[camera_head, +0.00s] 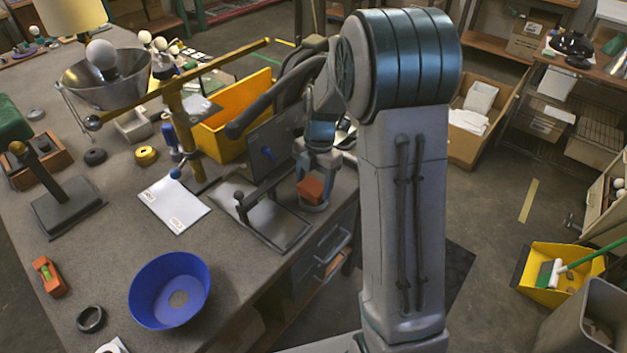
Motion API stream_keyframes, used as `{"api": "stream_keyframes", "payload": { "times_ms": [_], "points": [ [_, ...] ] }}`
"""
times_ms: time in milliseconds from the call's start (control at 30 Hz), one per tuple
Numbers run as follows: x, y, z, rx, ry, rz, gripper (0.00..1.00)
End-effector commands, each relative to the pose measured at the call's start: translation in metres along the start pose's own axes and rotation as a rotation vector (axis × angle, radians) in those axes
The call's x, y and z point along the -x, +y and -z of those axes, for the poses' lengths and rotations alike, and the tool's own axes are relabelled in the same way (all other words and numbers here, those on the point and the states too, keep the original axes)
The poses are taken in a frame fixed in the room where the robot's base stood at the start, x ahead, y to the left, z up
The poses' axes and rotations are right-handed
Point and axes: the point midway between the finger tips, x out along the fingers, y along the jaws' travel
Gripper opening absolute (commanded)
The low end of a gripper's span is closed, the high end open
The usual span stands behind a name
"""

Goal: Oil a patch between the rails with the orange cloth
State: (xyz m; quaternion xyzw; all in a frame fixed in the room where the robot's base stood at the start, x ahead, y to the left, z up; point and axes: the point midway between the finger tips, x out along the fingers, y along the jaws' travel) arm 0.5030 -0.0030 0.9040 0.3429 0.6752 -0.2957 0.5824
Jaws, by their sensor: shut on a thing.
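The orange cloth (310,190) shows as a small folded block at the table's right edge. My gripper (314,178) is shut on it from above, with the arm reaching in from the right. The cloth is right of the plate's far end. I cannot tell whether it touches any surface. Part of the gripper is hidden by its own links.
A dark upright panel (268,143) and a yellow bin (230,122) stand behind the plate. A white sheet (174,207) lies to its left, and a blue bowl (169,290) stands at the front. A brass bar (190,78) stretches above the table. The table's middle left is fairly clear.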

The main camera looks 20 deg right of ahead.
Motion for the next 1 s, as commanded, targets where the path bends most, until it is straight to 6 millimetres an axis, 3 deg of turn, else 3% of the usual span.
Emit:
{"api": "stream_keyframes", "payload": {
  "times_ms": [1000],
  "points": [
    [-0.0088,-0.0001,-0.0015,-0.001,0.0,0.0,0.46]
  ]
}}
